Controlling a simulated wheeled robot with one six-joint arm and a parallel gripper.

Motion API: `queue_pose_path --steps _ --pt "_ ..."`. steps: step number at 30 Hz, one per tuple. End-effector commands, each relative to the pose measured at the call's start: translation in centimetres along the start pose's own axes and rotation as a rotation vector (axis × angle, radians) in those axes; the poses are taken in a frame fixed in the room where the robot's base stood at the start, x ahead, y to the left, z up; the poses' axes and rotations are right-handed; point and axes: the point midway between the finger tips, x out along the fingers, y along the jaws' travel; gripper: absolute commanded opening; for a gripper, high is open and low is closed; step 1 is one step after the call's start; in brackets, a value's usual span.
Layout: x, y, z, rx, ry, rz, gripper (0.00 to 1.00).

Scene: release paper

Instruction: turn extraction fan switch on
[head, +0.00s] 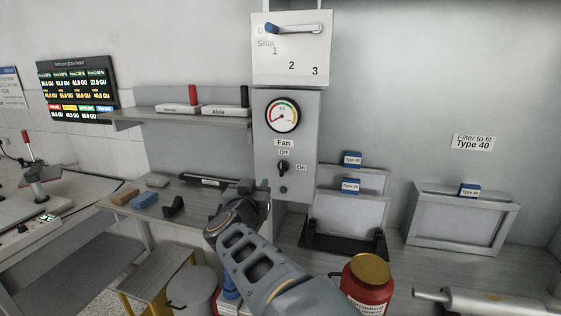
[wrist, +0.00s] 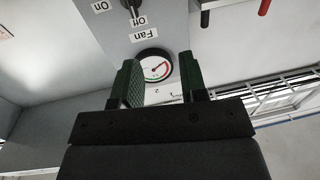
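The fan switch (head: 283,167) is a small black knob on a grey panel (head: 265,150), under the "Fan" and "Off" labels, with "On" to its right. The knob appears upright, towards "Off". In the wrist view, which is upside down, the switch (wrist: 132,6) is cut by the top edge. My gripper (wrist: 160,65) is open and empty, its two green-lined fingers apart, with the round gauge (wrist: 154,66) seen between them. It is apart from the switch. In the head view my arm reaches up towards the panel's lower left and mostly hides the gripper.
Above the switch are the gauge (head: 282,115) and a white box with a blue lever (head: 293,29). Framed filters (head: 348,217) stand right of the panel. A red jar (head: 367,285) stands near my arm. A shelf (head: 180,116) is at left. The space before the panel looks clear.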

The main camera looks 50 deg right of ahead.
Motion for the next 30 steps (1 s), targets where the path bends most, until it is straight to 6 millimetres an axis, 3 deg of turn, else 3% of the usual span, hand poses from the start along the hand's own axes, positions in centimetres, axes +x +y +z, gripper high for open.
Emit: queue_pose_path --steps 6,21,30 --pt "1.5 2.6 -0.3 -0.012 0.004 0.129 0.39" --pt "10.5 3.9 -0.4 -0.013 0.003 0.131 0.39" --pt "13.6 4.2 -0.5 -0.011 0.004 0.129 0.39"
